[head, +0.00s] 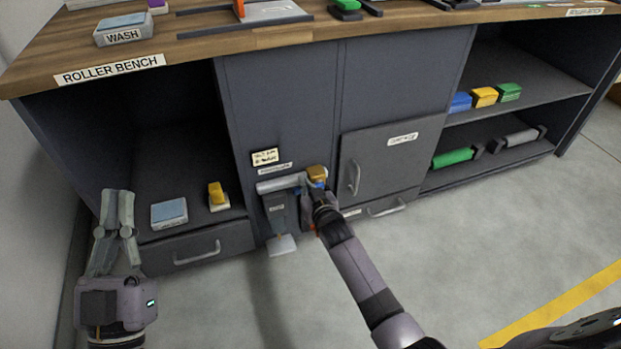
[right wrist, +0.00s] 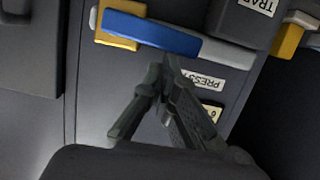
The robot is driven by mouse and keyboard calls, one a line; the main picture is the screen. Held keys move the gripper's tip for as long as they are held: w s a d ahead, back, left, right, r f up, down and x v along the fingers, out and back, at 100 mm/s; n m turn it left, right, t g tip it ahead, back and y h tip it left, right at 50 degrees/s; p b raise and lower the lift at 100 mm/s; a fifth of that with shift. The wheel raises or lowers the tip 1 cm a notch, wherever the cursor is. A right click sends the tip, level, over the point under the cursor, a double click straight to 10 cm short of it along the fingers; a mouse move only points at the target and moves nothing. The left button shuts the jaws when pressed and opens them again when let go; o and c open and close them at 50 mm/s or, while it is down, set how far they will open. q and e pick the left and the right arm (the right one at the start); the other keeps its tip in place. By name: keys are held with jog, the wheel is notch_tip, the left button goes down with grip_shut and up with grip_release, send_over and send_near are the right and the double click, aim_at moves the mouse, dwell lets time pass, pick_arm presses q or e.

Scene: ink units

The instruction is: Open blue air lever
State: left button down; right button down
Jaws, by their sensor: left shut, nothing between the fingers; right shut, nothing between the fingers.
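The blue lever (right wrist: 150,33) is a flat bar lying across a yellow valve block (right wrist: 112,38) in the right wrist view. In the head view only a small blue part of the lever (head: 317,184) shows beside the yellow block (head: 317,172), at the right end of a grey horizontal pipe. My right gripper (right wrist: 163,75) is shut and empty, its fingertips right at the lever's lower edge; I cannot tell whether they touch. In the head view my right arm hides much of this spot. My left gripper (head: 118,195) is shut and empty, before the bench's left bay.
The grey pipe (head: 278,184) sits on the dark cabinet front with a pedal-like plate (head: 282,245) below. A cabinet door with a handle (head: 353,178) is just right. The left bay holds a blue-topped box (head: 169,213) and a yellow item (head: 217,195). The floor is clear.

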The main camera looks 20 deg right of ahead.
pick_arm(q)
jog(key=shift+w, duration=0.1)
dwell(0.3)
